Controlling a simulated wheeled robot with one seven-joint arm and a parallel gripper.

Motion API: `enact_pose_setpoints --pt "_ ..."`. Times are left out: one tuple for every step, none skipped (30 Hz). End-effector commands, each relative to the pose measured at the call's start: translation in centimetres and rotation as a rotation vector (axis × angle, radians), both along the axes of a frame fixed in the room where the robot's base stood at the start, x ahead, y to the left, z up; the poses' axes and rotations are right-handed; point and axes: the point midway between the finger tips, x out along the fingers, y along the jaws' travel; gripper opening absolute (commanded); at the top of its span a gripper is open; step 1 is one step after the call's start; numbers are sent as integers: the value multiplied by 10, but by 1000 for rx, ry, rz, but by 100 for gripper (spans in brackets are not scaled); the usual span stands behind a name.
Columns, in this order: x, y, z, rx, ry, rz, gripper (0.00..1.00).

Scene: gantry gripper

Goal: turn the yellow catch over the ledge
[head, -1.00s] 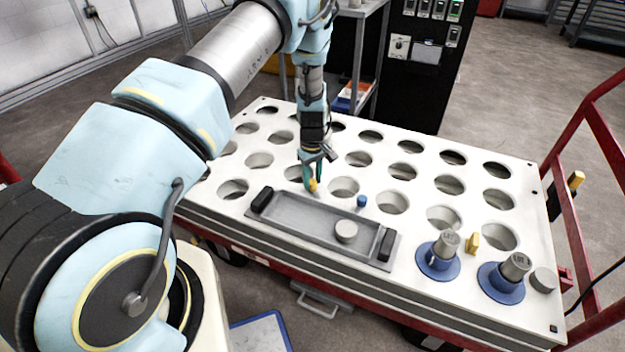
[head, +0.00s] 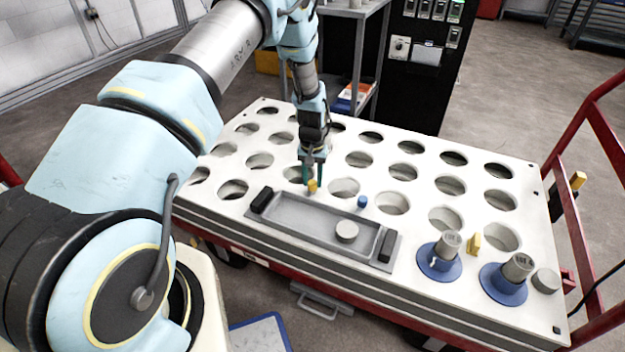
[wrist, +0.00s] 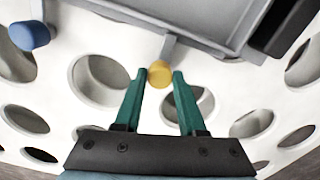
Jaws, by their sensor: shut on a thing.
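The yellow catch (head: 312,186) stands at the back edge of the grey tray (head: 310,238) on the white table. In the wrist view the yellow catch (wrist: 160,73) shows as a round knob, with a short grey bar (wrist: 168,46) running from it to the tray's ledge (wrist: 205,42). The bar's end meets or overlaps the ledge; I cannot tell which. My gripper (head: 313,180) points down with its green fingers on either side of the knob. In the wrist view my gripper (wrist: 158,76) is shut on it.
A blue knob (head: 362,201) stands to the right along the tray's back edge. Two grey cylinders on blue bases (head: 438,262) and a yellow piece (head: 474,244) stand at right. The white table (head: 420,178) has several round holes.

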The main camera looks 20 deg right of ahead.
Motion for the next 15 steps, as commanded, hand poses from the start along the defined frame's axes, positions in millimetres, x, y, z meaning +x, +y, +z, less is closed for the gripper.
enact_pose_setpoints --pt "1 0 0 -1 -2 -15 0" --pt "1 0 0 -1 -2 -24 0" --pt "1 0 0 -2 -3 -34 0" --pt "1 0 0 -2 -3 -41 0" --pt "1 0 0 -2 -3 -47 0" --pt "1 0 0 -2 -3 -53 0" --pt "1 0 0 -2 -3 -56 0" --pt "1 0 0 -2 -3 -59 0" --pt "1 0 0 -2 -3 -62 0" --pt "1 0 0 -2 -3 -64 0" --pt "1 0 0 -2 -3 -65 0" --pt "1 0 0 -2 -3 -66 0" --pt "1 0 0 -2 -3 -66 0" --pt "1 0 0 -2 -3 -66 0" --pt "1 0 0 -2 -3 -66 0"
